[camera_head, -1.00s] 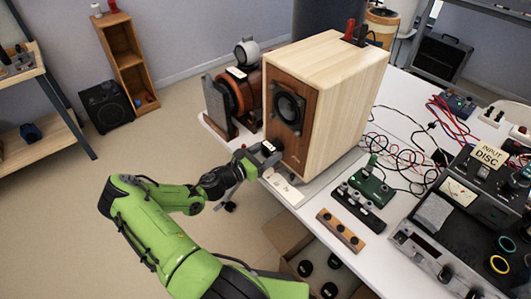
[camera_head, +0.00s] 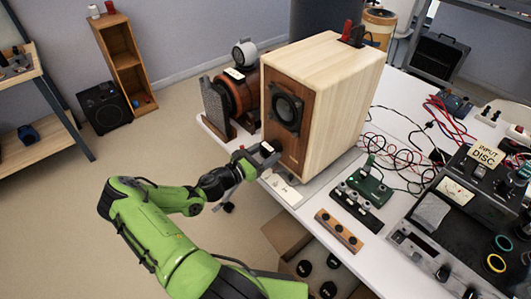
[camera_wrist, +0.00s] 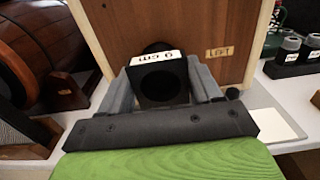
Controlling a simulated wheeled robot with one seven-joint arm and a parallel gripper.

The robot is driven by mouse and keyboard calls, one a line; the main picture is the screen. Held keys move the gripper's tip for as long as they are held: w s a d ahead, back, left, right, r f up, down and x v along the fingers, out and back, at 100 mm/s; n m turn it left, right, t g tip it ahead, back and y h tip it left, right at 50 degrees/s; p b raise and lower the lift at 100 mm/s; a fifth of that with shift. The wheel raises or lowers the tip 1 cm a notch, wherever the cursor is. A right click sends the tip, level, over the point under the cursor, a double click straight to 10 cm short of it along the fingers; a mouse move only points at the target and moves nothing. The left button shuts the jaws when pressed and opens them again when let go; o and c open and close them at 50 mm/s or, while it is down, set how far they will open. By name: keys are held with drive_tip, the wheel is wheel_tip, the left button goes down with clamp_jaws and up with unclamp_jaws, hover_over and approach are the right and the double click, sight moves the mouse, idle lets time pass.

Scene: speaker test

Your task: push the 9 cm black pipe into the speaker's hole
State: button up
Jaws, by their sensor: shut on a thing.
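The black pipe (camera_wrist: 161,88) has a white "9 cm" label on top and its open end faces the wrist camera. My gripper (camera_wrist: 163,80) is shut on it, with one grey finger on each side. The speaker (camera_head: 333,88) is a pale wooden box with a brown front (camera_wrist: 205,25) standing on the table. In the wrist view the pipe is in front of the speaker's dark round hole (camera_wrist: 157,47), low on its front. How far the pipe's far end is in the hole is hidden. In the head view my gripper (camera_head: 262,153) is close against the lower speaker front.
A brown cylinder device (camera_head: 234,94) stands left of the speaker. Small boards (camera_head: 358,205), cables and a dark meter unit (camera_head: 450,215) fill the table's right side. A cardboard box (camera_head: 290,240) with black parts is below the table edge.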

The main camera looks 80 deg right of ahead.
drive_tip(key=shift+p+x, duration=0.3)
drive_tip(key=shift+x, duration=0.8)
idle(0.5)
drive_tip(key=o, duration=1.2)
drive_tip(key=shift+o, duration=0.2)
drive_tip(key=p+v, duration=0.1)
drive_tip(key=v, duration=1.4)
drive_tip(key=shift+w+a+p, duration=0.25)
drive_tip(key=shift+w+p, duration=0.05)
drive_tip(key=shift+p, duration=0.1)
drive_tip(key=shift+w+a, duration=0.1)
